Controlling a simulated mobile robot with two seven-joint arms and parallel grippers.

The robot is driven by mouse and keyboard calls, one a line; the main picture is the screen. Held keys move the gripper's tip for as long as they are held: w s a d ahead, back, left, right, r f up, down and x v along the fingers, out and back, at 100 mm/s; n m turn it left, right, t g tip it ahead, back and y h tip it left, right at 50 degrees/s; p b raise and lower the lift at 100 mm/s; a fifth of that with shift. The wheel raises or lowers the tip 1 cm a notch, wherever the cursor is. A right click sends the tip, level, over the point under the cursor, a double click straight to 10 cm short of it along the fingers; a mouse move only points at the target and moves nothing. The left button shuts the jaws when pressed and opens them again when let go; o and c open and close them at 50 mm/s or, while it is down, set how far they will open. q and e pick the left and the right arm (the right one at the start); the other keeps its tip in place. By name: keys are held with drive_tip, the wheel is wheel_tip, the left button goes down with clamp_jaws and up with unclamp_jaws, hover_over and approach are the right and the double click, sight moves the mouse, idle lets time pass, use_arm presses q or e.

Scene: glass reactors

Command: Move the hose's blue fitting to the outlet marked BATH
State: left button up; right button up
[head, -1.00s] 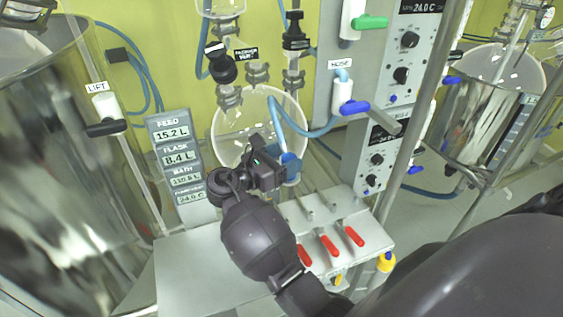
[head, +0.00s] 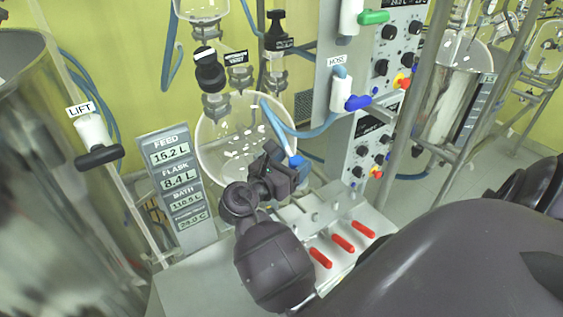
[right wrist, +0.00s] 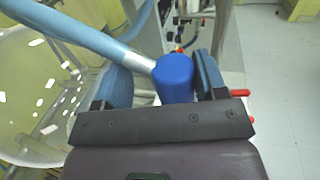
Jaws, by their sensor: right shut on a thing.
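My right gripper (head: 283,170) is shut on the blue fitting (head: 296,160) at the end of the blue hose (head: 285,128). In the right wrist view the blue fitting (right wrist: 173,78) sits between the two padded fingers, and the hose (right wrist: 75,32) leads off to the upper left. The fitting is in front of the round glass vessel (head: 213,160), above the bench's metal outlet stubs (head: 315,216). The hose runs up to the valve marked HOSE (head: 342,92). BATH shows only as a readout line on the display panel (head: 180,190); I cannot read any outlet labels. My left gripper is out of view.
Several red handles (head: 343,243) line the bench (head: 190,283) to the right of my right wrist. A metal post (head: 408,110) and a control panel (head: 370,75) stand behind at the right. A valve marked LIFT (head: 93,135) is at the left.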

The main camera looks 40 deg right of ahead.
sight(292, 159)
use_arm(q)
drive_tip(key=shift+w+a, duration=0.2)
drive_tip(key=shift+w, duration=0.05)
use_arm(e)
drive_tip(key=shift+r, duration=0.1)
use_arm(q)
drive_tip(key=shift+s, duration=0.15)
use_arm(e)
drive_tip(key=shift+s+r, duration=0.1)
drive_tip(key=shift+r, duration=0.05)
drive_tip(key=shift+r, duration=0.75)
drive_tip(key=shift+r+p, duration=0.8)
drive_tip(key=shift+p, duration=0.35)
use_arm(q)
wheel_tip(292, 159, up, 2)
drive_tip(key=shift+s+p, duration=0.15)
drive_tip(key=shift+p, duration=0.15)
use_arm(e)
drive_tip(key=shift+r, duration=0.2)
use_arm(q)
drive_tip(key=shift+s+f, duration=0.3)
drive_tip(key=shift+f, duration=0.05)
